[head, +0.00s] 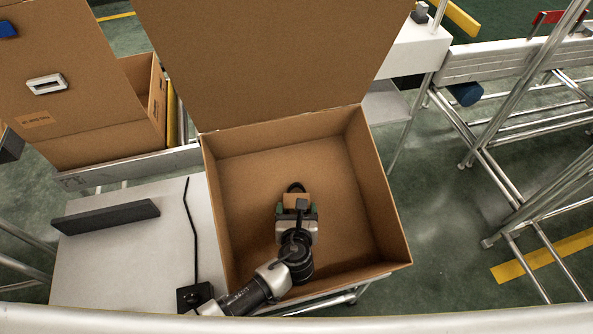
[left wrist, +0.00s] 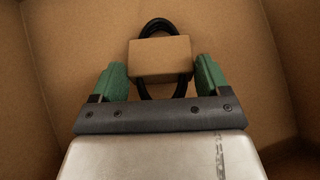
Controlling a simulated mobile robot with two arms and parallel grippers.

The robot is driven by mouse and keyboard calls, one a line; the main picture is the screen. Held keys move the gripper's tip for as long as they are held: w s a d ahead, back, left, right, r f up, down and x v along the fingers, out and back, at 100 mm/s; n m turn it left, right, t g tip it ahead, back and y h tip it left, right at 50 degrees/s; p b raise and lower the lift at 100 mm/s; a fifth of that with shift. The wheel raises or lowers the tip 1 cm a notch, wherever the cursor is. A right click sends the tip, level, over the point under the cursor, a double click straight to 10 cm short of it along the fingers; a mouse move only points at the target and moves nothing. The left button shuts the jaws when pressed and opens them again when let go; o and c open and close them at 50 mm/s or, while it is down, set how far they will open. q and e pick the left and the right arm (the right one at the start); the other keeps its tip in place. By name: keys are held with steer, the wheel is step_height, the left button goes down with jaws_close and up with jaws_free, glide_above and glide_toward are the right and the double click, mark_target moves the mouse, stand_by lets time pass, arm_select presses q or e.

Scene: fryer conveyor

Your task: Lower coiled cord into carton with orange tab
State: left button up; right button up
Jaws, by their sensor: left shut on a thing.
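The coiled cord (head: 296,187) is a black loop with a cardboard-brown band around its middle. It also shows in the left wrist view (left wrist: 158,24), standing out above and below the band (left wrist: 160,57). My left gripper (head: 296,207) has green fingers, shut on the band from both sides; they show in the left wrist view (left wrist: 160,76). Gripper and cord are inside the outline of a big open brown carton (head: 382,205), near its middle. I cannot tell whether the cord touches the floor. No orange tab shows clearly on this carton. My right gripper is out of view.
The carton's raised flap (head: 270,60) stands at the back. Another carton (head: 70,85) with a blue tab (head: 8,29) stands at the upper left. A white surface (head: 120,240) with a dark bar (head: 105,216) lies left. Metal frames (head: 510,150) stand right.

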arm_select(q)
steer(key=o, duration=1)
steer(key=shift+o, duration=0.2)
